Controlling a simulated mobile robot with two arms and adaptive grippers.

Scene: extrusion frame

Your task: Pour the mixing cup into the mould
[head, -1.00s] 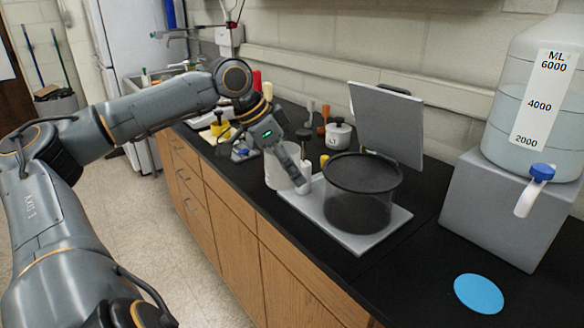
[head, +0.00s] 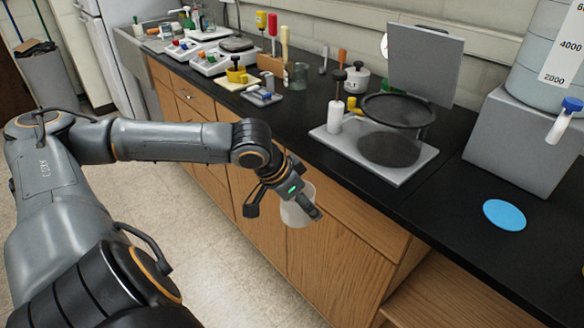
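A white mixing cup (head: 292,214) is in my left gripper (head: 307,206), held off the counter in front of the wooden cabinet doors. A gripper finger covers part of the cup, and its inside is hidden. I cannot tell for sure which thing is the mould. A dark round vessel with a black rim (head: 398,111) stands over a light grey plate (head: 408,172) on the counter, up and to the right of the cup, well apart from it. My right gripper is out of view.
A white bottle with a black knob (head: 336,112) stands on the plate's left side, and an upright grey panel (head: 425,62) behind. A blue disc (head: 504,215) lies on the black counter (head: 450,215). A water tank (head: 545,85) stands on a grey block (head: 522,140) at right.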

